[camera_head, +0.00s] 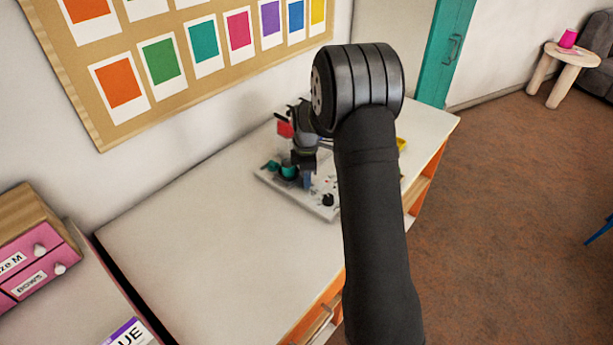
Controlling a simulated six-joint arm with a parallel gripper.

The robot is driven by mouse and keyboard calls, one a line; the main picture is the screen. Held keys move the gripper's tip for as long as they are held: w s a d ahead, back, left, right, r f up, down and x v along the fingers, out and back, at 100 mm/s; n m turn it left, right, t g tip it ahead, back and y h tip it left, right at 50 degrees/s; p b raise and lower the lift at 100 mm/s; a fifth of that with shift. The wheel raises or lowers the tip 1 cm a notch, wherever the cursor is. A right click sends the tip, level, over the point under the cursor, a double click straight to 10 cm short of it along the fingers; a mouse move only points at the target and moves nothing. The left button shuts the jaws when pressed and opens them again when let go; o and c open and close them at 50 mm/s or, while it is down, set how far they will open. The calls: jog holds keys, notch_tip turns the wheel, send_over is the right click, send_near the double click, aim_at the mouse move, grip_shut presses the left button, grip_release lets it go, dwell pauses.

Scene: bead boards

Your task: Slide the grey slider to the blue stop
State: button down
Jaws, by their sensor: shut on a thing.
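A light grey board (322,211) lies on the white table, partly hidden behind my arm. My gripper (303,174) points down over the left-middle part of the board, and its jaws are shut on a small part there, seemingly the grey slider, which the fingers hide. A small blue piece (308,182), perhaps the blue stop, shows right beside the fingertips. The gap between slider and stop is too small to tell.
Teal round parts (289,172) and a black knob (328,200) stand on the board. A red piece (285,129) shows behind my gripper and a yellow one (401,144) right of my arm. The white table (210,235) is clear at the front left.

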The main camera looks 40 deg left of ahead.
jog(key=w, duration=1.4)
jog(key=shift+w, duration=0.3)
jog(key=c, duration=1.2)
grip_release()
jog(key=shift+r, duration=0.1)
notch_tip(320, 180, up, 17)
